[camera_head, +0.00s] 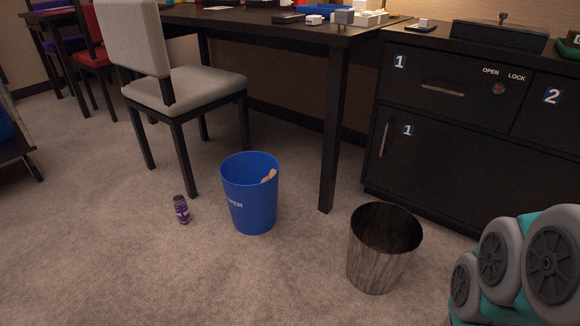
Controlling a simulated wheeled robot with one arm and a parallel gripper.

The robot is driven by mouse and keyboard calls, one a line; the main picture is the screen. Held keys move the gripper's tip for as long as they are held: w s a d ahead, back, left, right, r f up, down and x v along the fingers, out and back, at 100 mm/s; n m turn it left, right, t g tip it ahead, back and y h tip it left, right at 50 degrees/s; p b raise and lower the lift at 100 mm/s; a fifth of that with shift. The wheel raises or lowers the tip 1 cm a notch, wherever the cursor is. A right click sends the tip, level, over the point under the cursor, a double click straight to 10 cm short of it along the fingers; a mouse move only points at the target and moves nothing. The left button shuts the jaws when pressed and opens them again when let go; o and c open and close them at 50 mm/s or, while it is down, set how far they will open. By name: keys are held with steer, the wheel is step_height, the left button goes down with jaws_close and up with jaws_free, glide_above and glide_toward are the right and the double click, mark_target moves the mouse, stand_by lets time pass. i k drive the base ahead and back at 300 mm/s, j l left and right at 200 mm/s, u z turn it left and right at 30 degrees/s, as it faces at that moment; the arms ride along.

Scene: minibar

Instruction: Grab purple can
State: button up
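My gripper is not in view. Only grey and teal parts, which look like my folded arm, show at the lower right, far from the can.
A blue bin (250,197) with something tan inside stands right of the can. A dark metal bin (382,250) is further right. A grey chair (185,88) and a desk (270,25) stand behind. A black cabinet (450,140) is at right. The front-left carpet is clear.

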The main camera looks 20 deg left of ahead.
mark_target(179, 202)
steer(key=u, duration=1.6)
